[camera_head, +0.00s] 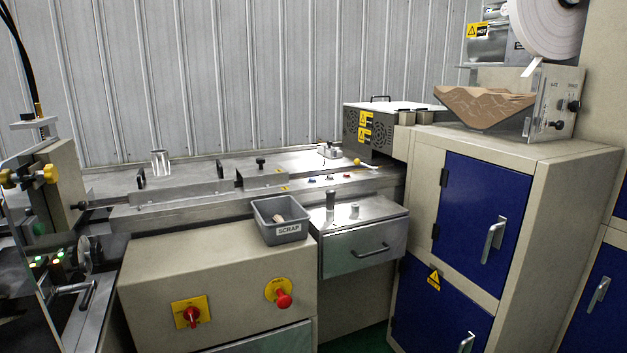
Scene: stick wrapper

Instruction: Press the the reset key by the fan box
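The fan box (392,110) is a grey metal box with round vents and yellow warning labels, at the back of the machine bed right of centre. A row of small coloured buttons (329,177) sits on the rail just left of and in front of it. They look blue and red, and their markings are too small to read, so I cannot tell which is the reset key. A yellow ball knob (357,162) on a lever stands close to the box's front. Neither of my grippers shows in the head view.
A grey scrap bin (281,232) stands at the bed's front edge, next to a metal drawer unit (364,248). A beige cabinet with blue doors (483,222) rises at right. A red knob (191,315) and a red button (284,299) are on the front panel.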

